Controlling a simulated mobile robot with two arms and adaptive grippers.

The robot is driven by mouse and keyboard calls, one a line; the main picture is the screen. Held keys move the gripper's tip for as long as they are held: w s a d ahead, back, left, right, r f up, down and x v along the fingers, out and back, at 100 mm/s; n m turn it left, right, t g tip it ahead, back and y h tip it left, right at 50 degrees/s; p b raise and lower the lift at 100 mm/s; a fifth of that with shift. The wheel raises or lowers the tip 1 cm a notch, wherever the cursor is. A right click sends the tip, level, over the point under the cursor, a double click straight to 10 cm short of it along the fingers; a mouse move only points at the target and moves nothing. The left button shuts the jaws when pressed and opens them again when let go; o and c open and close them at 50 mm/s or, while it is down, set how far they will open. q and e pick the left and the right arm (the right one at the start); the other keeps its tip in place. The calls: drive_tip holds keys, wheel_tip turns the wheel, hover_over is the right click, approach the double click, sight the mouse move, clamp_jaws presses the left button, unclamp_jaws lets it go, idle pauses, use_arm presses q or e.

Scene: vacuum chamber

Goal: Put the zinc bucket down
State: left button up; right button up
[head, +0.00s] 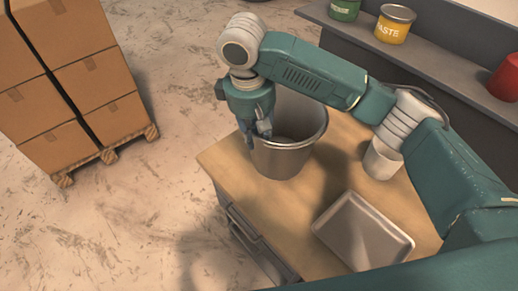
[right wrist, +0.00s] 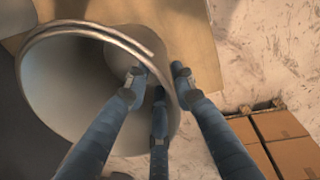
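The zinc bucket (head: 285,158) is an upright grey metal pail over the near left part of a wooden cabinet top. My right gripper (head: 257,132) reaches down at the bucket's left rim. In the right wrist view its fingers (right wrist: 159,78) straddle the rim of the bucket (right wrist: 75,75), one inside the mouth and another outside, and look shut on it. The bucket's base appears at the level of the wooden top (head: 325,185), but I cannot tell whether it touches. My left gripper is not in view.
A grey metal tray (head: 362,232) lies at the front right of the cabinet top, and a white cup (head: 382,158) stands behind it. A shelf behind holds a yellow can (head: 395,24) and a red can (head: 506,78). Stacked cartons (head: 75,85) stand on a pallet at left.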

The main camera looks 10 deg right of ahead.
drive_tip(key=shift+s+a+r, duration=0.1)
drive_tip(key=shift+s+r, duration=0.05)
drive_tip(key=shift+r, duration=1.35)
